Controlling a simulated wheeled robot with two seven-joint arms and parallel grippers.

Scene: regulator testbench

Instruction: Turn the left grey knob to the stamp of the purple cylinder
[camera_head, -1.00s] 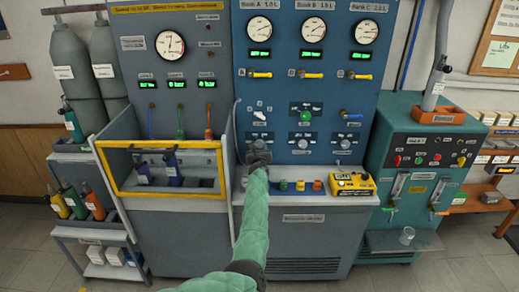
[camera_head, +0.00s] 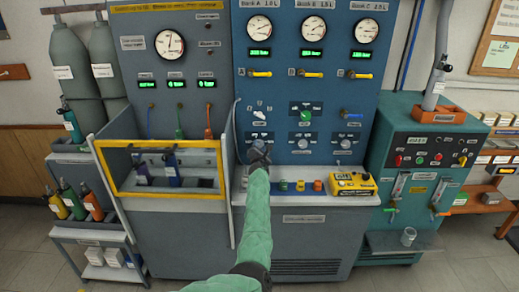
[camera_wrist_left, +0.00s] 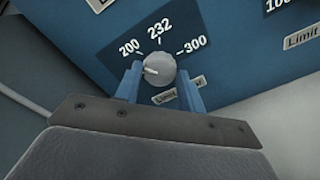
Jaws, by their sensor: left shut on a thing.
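The left grey knob (camera_wrist_left: 159,69) sits on the blue panel, with labels 200, 232 and 300 around it in the left wrist view. Its white pointer mark points left, toward the 200 side. My left gripper (camera_wrist_left: 160,88) is shut on the knob, with one blue finger on each side. In the head view my left gripper (camera_head: 258,153) is at the lower left of the blue panel and mostly hides the knob. Two dark blue or purplish cylinders (camera_head: 172,170) stand behind the yellow frame; I cannot read a stamp on them. My right gripper is not in view.
Two more grey knobs (camera_head: 303,144) are to the right on the panel. A ledge below holds coloured buttons (camera_head: 300,186) and a yellow meter (camera_head: 352,184). The yellow-framed guard (camera_head: 160,195) stands left of my arm. A teal machine (camera_head: 425,165) stands at right.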

